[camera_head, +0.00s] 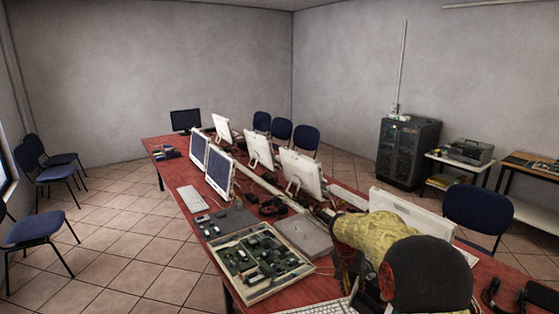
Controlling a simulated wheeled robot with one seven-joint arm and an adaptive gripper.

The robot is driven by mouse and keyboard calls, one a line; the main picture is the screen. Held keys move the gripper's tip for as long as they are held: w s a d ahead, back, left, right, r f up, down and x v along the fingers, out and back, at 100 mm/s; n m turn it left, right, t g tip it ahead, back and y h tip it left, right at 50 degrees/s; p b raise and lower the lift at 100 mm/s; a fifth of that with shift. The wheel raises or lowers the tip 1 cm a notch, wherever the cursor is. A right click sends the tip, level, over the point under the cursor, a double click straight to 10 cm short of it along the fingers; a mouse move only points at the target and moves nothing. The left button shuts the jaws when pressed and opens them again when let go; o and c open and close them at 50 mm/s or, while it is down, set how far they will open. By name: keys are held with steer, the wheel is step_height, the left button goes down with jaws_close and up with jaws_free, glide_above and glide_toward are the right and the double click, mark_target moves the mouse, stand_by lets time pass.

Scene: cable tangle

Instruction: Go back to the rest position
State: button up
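My arm enters at the lower right, over the near part of the long red table (298,297). A round black joint with a red face and a yellow-green link show. The link points away over the table, near a grey flat box (303,236). Dark parts show around the link's far end and below it, but I cannot make out the fingers or whether they hold anything. Dark cables (272,206) lie tangled on the table among the monitors.
An open tray of circuit boards (259,262) lies at the table's near left, with a white keyboard (192,199) farther back. White monitors (303,173) line the table. A blue chair (478,212) and a black server cabinet (407,152) stand right.

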steer(key=s+a+r+n+t+y, duration=0.1)
steer(key=s+r, duration=0.5)
steer(key=s, duration=0.7)
steer(key=s+a+r+n+t+y, duration=0.1)
steer(key=s+r, duration=0.5)
steer(key=s, duration=0.8)
steer(key=s+a+r+n+t, duration=0.2)
steer(key=s+r, duration=0.4)
steer(key=s, duration=0.8)
steer(key=shift+s+a+r+n+t+y, duration=0.15)
steer(key=shift+a+r+n+t+y, duration=0.2)
steer(key=shift+a+n, duration=0.6)
